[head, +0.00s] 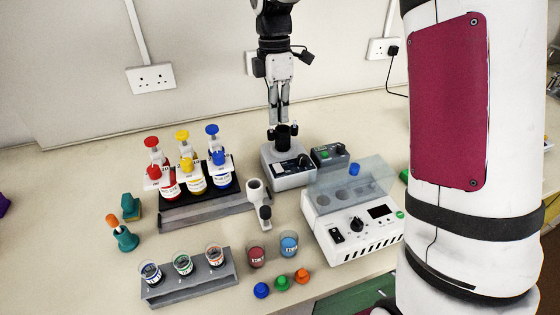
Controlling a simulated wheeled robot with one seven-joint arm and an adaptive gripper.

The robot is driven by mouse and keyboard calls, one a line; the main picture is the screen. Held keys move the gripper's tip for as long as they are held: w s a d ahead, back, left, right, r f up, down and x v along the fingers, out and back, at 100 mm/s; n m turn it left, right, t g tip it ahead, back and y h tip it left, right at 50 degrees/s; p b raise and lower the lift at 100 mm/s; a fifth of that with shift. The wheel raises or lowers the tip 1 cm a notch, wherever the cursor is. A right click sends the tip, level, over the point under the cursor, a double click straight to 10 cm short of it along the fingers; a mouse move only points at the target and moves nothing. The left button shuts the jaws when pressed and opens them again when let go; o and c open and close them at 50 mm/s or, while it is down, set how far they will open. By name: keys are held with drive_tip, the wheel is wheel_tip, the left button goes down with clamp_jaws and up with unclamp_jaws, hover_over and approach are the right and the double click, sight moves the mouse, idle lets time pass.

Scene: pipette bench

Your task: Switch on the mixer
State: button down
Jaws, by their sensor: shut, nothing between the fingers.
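The mixer (290,177) is most likely the small grey and white unit with a black cup (283,136) on top. It stands towards the back of the bench, and dark controls show on its front panel. My gripper (279,118) points down at the cup, shut and empty. Its fingertips are at or just above the cup's rim; I cannot tell whether they touch it. The gripper covers part of the cup's back.
A small dark box (330,156) with a green button stands right of the mixer. A white unit (357,238) with a clear lid, dial and display is in front right. A bottle rack (195,207) is at left, with cups (289,245) and coloured caps (282,283) in front.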

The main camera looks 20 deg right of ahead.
sight(279, 168)
drive_tip(key=f, duration=0.4)
drive_tip(key=s+f+p, duration=0.1)
drive_tip(key=f, duration=0.4)
drive_tip(key=f+p, duration=0.1)
drive_tip(key=f, duration=0.3)
drive_tip(key=shift+s+f, duration=0.4)
drive_tip(key=shift+s+f, duration=0.15)
drive_tip(key=shift+f, duration=0.25)
drive_tip(key=shift+w+r+b, duration=0.3)
drive_tip(key=shift+w+b, duration=0.1)
drive_tip(key=shift+w, duration=0.35)
drive_tip(key=shift+r, duration=0.1)
